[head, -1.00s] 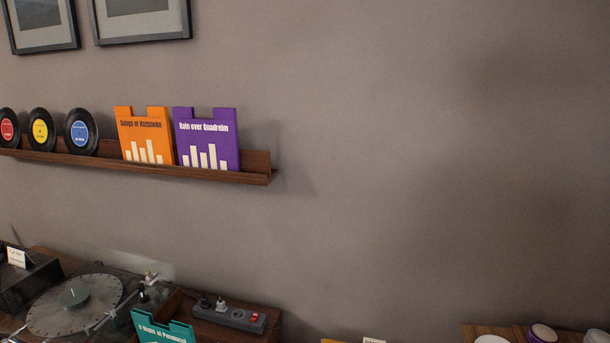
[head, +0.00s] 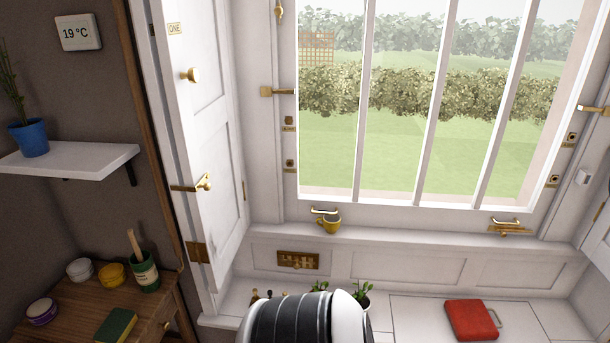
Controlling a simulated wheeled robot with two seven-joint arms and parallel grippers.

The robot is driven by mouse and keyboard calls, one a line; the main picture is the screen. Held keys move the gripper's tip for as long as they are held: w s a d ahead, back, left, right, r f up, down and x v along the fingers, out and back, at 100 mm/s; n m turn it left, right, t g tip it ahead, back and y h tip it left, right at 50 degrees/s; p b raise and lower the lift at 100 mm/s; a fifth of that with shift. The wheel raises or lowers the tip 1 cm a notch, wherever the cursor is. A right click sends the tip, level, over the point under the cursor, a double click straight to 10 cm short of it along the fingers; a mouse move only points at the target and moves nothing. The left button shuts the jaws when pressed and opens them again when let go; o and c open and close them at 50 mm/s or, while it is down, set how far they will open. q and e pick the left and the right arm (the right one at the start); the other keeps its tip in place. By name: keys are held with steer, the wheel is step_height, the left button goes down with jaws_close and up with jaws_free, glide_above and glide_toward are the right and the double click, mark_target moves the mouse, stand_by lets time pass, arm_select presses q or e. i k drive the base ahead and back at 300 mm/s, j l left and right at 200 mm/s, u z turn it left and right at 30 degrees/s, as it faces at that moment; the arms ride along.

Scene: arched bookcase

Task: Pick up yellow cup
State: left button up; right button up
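Neither of my grippers is in view. A black and white ribbed part of my arm shows at the bottom centre, well below the cup on the ledge.
The window seat (head: 420,312) holds a red flat object (head: 470,319) and small plants (head: 360,294). The wooden table (head: 70,300) carries a green jar (head: 145,272), a white pot (head: 79,270), a purple-banded pot (head: 42,312) and a sponge (head: 117,325). An open white shutter (head: 205,130) stands left of the window.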

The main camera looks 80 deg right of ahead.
mark_target(330, 224)
steer(key=z, duration=2.9)
steer(key=i+u, duration=0.3)
